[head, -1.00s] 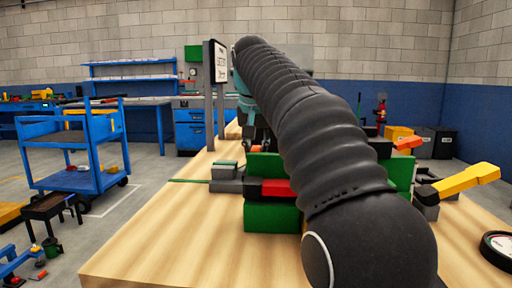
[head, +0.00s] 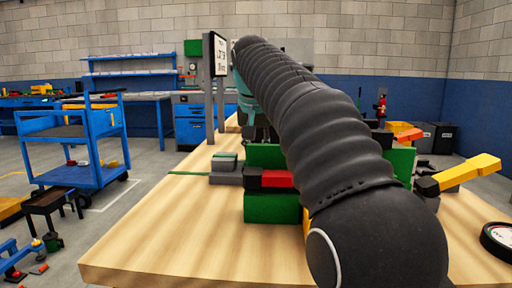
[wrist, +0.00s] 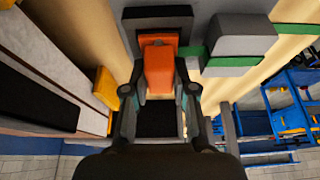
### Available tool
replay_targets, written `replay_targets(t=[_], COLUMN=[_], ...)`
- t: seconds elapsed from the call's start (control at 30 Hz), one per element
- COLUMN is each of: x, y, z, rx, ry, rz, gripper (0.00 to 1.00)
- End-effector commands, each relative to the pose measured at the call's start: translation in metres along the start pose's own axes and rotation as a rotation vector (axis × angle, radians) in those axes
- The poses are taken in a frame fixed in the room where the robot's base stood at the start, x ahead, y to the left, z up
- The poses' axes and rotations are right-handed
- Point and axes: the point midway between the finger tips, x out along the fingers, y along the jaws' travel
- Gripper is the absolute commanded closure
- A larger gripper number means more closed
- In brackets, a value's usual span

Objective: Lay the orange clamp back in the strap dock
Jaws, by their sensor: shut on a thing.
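The orange clamp (wrist: 160,68) shows in the wrist view between the fingers of my gripper (wrist: 162,90), which is shut on it. A dark grey block (wrist: 158,18) lies just beyond the clamp, and a dark pad (wrist: 157,122) shows between my fingers nearer the camera. I cannot tell whether the clamp touches either one. Grey blocks with a green strap (wrist: 240,42) lie to the right of the clamp; which part is the strap dock is not clear. In the head view my arm hides the clamp and most of the gripper.
In the head view a green fixture with a red and black clamp (head: 278,179) stands left of my arm on the wooden table (head: 180,240). A yellow-handled clamp (head: 465,172) and a round gauge (head: 498,240) are at the right. The table's front left is clear.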

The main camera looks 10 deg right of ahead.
Motion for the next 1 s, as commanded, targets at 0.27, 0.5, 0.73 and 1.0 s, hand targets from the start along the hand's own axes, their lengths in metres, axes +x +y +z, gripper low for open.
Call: replay_targets(t=[0.27, 0.5, 0.73, 1.0], x=[0.000, 0.000, -0.005, -0.044], y=[0.000, 0.000, 0.000, -0.001], z=[0.000, 0.000, 0.000, -0.001], rx=[0.000, 0.000, 0.000, -0.001], ry=[0.000, 0.000, 0.000, 0.003], rz=[0.000, 0.000, 0.000, -0.001], gripper=[0.64, 0.45, 0.45, 0.45])
